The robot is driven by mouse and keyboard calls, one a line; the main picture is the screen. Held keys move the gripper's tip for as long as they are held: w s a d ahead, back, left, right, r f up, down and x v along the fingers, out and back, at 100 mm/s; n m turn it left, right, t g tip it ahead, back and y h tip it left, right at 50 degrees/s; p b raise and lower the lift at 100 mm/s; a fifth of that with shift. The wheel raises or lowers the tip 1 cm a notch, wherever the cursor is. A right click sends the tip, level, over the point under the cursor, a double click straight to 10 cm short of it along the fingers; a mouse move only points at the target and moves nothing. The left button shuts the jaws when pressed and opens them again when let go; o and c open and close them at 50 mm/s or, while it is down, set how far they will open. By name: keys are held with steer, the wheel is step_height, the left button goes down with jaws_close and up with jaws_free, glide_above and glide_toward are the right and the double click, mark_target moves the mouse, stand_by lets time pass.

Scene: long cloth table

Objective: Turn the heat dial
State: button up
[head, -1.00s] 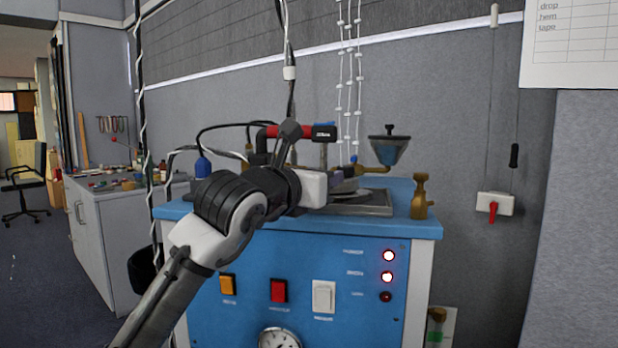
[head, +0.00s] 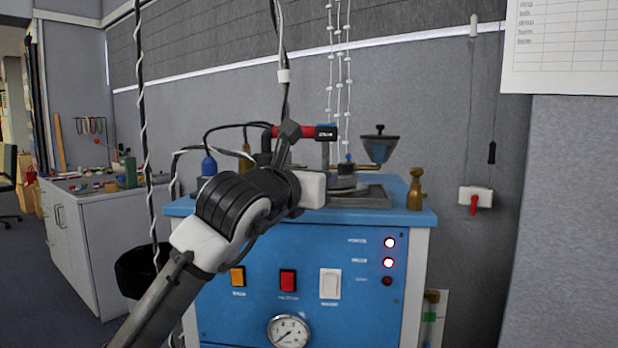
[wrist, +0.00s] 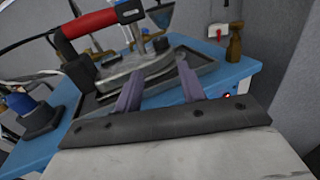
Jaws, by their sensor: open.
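I cannot make out for certain which part is the heat dial. A round white gauge (head: 288,331) with a needle is on the lower front of the blue ironing station (head: 330,240); its lower edge is near the picture's bottom. A steam iron with a red handle (head: 293,132) rests on the station top, partly behind my arm; its handle also shows in the wrist view (wrist: 90,22). My gripper (wrist: 158,88) is open and empty, its fingers apart over the near part of the iron's tray. In the head view its fingertips are hidden.
The station front has an orange switch (head: 238,277), a red switch (head: 288,281), a white rocker (head: 330,284) and lit red lamps (head: 389,243). A brass bottle (head: 415,189) stands on the top right corner. A blue-capped bottle (head: 209,165) and hanging cables are at the left.

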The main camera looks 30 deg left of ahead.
steer(key=shift+w+d, duration=0.1)
steer(key=n+y+p, duration=0.2)
steer(key=y+p, duration=0.2)
steer(key=p, duration=0.6)
glide_toward(348, 167)
steer(key=r, duration=0.1)
steer(key=d, duration=0.1)
steer(key=r, duration=0.1)
steer(key=shift+w+d+r, duration=0.2)
steer(key=shift+w+r, duration=0.05)
steer(key=shift+r, duration=0.1)
steer(key=s+d+f+n+g+y+p, duration=0.2)
steer(key=d+n+g+y+p, duration=0.3)
steer(key=p, duration=0.3)
steer(key=shift+n+t+y, duration=0.3)
steer(key=shift+y, duration=0.3)
steer(key=p+x, duration=0.3)
steer(key=x, duration=1)
steer(key=shift+w+a, duration=0.15)
steer(key=shift+w, duration=0.2)
steer(key=shift+c, duration=0.4)
steer(key=c, duration=0.6)
